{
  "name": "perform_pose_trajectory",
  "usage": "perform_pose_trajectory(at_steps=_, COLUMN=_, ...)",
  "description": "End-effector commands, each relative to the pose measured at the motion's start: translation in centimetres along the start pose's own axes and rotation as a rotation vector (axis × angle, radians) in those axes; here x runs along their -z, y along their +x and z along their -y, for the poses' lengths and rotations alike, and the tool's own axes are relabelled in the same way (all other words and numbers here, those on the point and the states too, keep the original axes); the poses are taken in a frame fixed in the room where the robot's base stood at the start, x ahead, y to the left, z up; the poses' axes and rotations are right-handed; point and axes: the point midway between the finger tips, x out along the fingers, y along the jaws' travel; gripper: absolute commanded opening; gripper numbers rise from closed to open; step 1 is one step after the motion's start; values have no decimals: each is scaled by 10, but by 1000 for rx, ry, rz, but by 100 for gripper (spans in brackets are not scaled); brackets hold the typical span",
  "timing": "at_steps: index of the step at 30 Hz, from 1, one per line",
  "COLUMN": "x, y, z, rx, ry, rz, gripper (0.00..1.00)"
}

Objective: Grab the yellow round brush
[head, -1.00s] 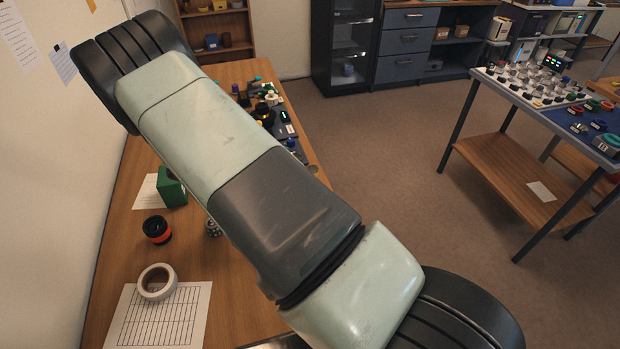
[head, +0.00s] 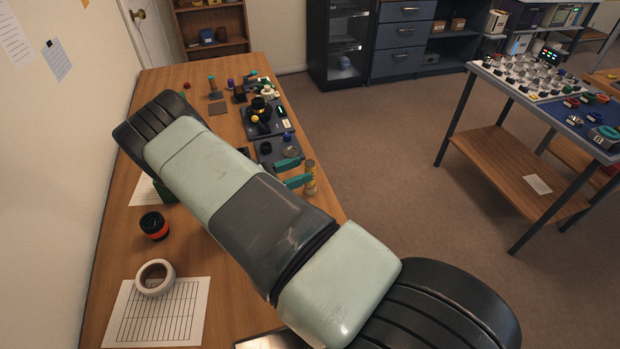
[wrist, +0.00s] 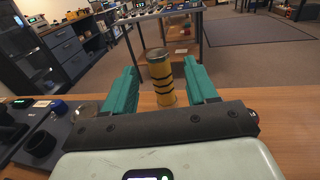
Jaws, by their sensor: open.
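The yellow round brush (wrist: 161,80) is a yellow cylinder with dark bands and a greyish top. It stands upright near the table's right edge in the head view (head: 310,180). In the wrist view my gripper (wrist: 162,92) is open, with a teal finger on each side of the brush and a visible gap to both. In the head view my gripper (head: 294,172) reaches toward the brush from the left at table height. The lower end of the brush is partly hidden by the gripper in the wrist view.
Dark trays with small lens parts (head: 277,150) lie just behind my gripper. Beyond the table's right edge is open floor (head: 390,170).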

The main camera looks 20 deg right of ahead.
Motion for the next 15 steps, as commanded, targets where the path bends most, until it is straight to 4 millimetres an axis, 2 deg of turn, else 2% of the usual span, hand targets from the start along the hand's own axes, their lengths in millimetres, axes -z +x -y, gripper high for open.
perform_pose_trajectory(at_steps=7, x=0, y=37, z=-1, rx=3, ry=1, rz=0, gripper=57)
perform_pose_trajectory(at_steps=15, x=0, y=42, z=-1, rx=1, ry=2, rz=-1, gripper=56)
